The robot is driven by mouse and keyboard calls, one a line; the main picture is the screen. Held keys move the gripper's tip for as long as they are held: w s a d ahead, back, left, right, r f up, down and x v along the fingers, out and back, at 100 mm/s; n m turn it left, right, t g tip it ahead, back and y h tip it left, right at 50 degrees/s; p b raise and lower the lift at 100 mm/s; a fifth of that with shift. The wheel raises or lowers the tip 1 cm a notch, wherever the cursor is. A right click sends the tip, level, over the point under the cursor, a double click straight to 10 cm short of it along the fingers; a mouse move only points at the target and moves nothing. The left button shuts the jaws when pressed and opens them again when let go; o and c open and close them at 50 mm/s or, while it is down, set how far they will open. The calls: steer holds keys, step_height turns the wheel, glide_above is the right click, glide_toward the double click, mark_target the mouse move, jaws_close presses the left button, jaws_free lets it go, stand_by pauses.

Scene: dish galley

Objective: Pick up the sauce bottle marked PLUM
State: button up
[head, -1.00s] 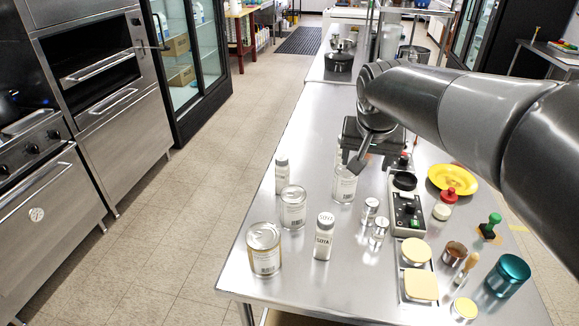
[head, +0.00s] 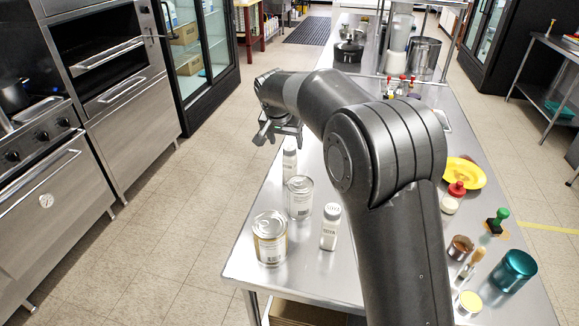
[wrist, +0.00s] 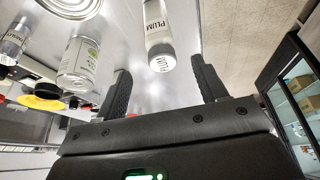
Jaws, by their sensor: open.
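The sauce bottle marked PLUM (wrist: 157,35) is white with a pale cap, and its label reads clearly in the wrist view. Its capped end points toward my gripper (wrist: 160,78), between the lines of the two spread fingers, with nothing gripped. In the head view my gripper (head: 277,132) is at the table's left edge, just above a small white bottle (head: 289,163), whose label I cannot read there.
Two cans (head: 299,197) (head: 270,238) stand close to the white bottles. A yellow plate (head: 466,172), a red-topped item (head: 457,189) and a teal cup (head: 512,270) are on the right side of the steel table. Floor lies open left of the table.

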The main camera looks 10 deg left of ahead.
mark_target(289, 156)
steer(key=x, duration=0.9)
steer(key=shift+w+f, duration=0.15)
steer(key=shift+f, duration=0.05)
steer(key=shift+c, duration=0.5)
steer(key=c, duration=1)
steer(key=shift+c, duration=0.6)
steer(key=shift+r, duration=0.1)
